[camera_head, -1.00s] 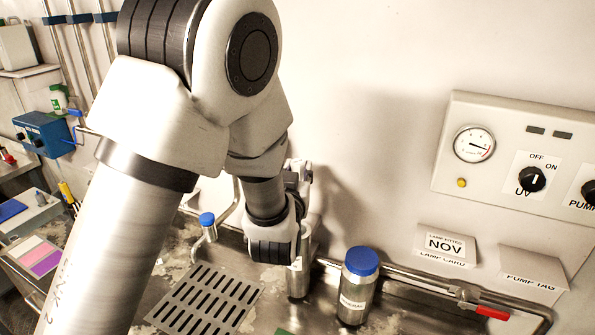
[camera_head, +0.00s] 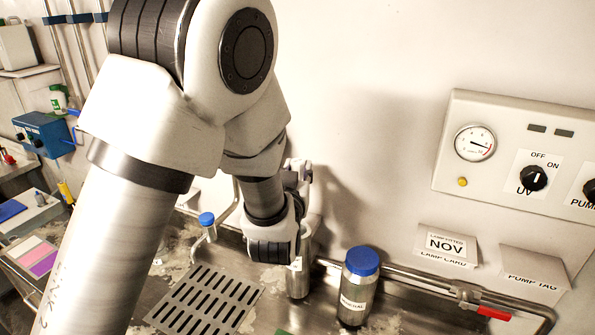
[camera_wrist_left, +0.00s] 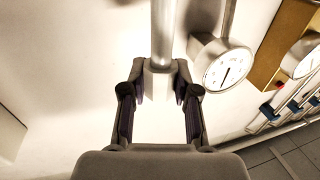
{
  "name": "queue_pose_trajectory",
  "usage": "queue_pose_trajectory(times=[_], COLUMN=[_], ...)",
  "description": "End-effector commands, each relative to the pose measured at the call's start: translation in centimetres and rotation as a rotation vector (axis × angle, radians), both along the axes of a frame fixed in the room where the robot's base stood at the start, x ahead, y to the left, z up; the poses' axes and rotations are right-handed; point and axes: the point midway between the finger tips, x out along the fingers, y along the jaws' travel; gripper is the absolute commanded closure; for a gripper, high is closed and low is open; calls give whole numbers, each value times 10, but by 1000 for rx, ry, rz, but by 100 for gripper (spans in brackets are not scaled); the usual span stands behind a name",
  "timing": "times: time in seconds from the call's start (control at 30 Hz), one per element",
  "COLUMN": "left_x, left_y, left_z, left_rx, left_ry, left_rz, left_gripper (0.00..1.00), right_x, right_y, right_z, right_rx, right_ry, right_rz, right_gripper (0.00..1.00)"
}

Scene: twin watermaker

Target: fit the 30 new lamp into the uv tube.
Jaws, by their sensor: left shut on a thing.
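My left gripper (camera_head: 299,174) is by the back wall, mostly hidden behind my own wrist in the head view. In the left wrist view its two fingers (camera_wrist_left: 157,90) stand apart and are shut on a small pale block (camera_wrist_left: 157,78). A vertical grey tube (camera_wrist_left: 162,30) rises directly above that block; whether the two are joined, I cannot tell. I cannot tell for sure which of these is the lamp or the UV tube. My right gripper is not in view.
A blue-capped steel bottle (camera_head: 358,285) and a steel canister (camera_head: 299,280) stand on the counter beside a slotted drain plate (camera_head: 206,298). A control panel (camera_head: 520,155) is on the wall at right. A round gauge (camera_wrist_left: 222,66) is close to my gripper's right.

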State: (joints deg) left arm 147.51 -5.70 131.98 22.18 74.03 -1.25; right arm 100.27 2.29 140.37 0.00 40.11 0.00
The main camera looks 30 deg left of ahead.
Motion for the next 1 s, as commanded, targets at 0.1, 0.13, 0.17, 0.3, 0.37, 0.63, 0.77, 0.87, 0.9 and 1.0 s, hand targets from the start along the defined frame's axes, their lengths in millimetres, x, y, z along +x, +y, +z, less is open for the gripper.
queue_pose_trajectory(times=[0.1, 0.13, 0.17, 0.3, 0.37, 0.63, 0.77, 0.87, 0.9, 1.0], left_x=[0, 0, 0, 0, 0, 0, 0, 0, 0, 0], left_y=[0, 0, 0, 0, 0, 0, 0, 0, 0, 0], left_z=[0, 0, 0, -1, -2, -10, -13, -15, -16, -19], left_rx=[0, 0, 0, 0, 0, 0, 0, 0, 0, 0], left_ry=[0, 0, 0, 0, 0, 0, 0, -1, 0, -1], left_rz=[0, 0, 0, 0, 0, 0, 0, 0, 0, 0], left_gripper=[96, 96, 96, 96, 96, 96, 96, 96, 96, 96], right_x=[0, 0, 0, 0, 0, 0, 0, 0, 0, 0], right_y=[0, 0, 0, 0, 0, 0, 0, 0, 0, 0], right_z=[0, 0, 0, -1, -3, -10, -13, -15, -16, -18], right_rx=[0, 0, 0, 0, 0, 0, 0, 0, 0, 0], right_ry=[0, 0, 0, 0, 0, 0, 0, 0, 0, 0], right_rz=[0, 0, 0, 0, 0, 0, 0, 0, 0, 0], right_gripper=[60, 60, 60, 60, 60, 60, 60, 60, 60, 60])
